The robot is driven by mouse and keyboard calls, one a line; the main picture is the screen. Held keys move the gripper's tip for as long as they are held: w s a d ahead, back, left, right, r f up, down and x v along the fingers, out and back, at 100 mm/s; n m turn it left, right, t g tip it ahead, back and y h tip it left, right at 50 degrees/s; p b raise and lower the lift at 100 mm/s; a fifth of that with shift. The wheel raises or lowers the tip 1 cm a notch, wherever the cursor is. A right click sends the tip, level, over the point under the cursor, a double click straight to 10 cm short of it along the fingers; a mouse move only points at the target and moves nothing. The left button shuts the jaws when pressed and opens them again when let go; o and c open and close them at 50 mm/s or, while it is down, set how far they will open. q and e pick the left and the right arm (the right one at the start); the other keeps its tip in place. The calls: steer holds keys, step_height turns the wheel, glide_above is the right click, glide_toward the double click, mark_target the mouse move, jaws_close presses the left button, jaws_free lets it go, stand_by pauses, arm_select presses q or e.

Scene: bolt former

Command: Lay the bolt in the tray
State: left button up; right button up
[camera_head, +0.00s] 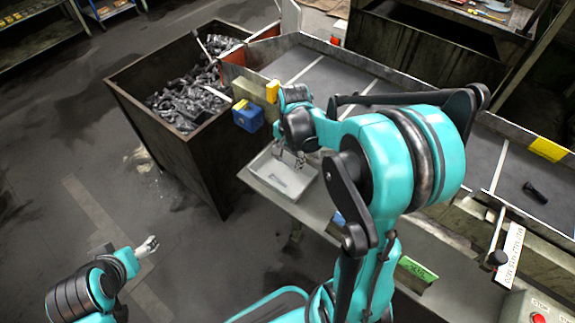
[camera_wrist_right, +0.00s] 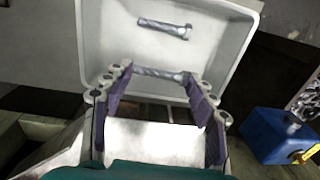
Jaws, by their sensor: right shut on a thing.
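The light grey tray (camera_head: 306,187) stands on the ledge near the picture's middle; in the wrist view its rim (camera_wrist_right: 248,50) shows close up. One grey bolt (camera_wrist_right: 165,28) lies on the tray floor. A second bolt (camera_wrist_right: 160,75) spans the gap between the fingertips of my right gripper (camera_wrist_right: 158,74), which is shut on it over the near part of the tray. I cannot tell if this bolt touches the tray floor. In the head view my right gripper (camera_head: 291,160) is small, above the tray. My left gripper (camera_head: 149,246) is over the floor at lower left, away from the tray; its fingers are too small to judge.
A blue box (camera_head: 247,117) hangs close beside the tray; it also shows in the wrist view (camera_wrist_right: 270,133). A dark bin (camera_head: 189,145) of metal parts stands left of it. Another dark bolt (camera_head: 536,192) lies in the right lane. Open floor lies at left.

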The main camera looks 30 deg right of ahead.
mark_target(288, 163)
step_height(288, 163, down, 2)
steer(key=shift+s+f+b, duration=0.1)
steer(key=shift+f+b, duration=0.15)
steer(key=shift+b, duration=0.15)
steer(key=shift+f+b, duration=0.45)
steer(key=shift+f, duration=0.15)
steer(key=o, duration=1.3)
steer(key=shift+c, duration=0.2)
steer(key=shift+r, duration=0.1)
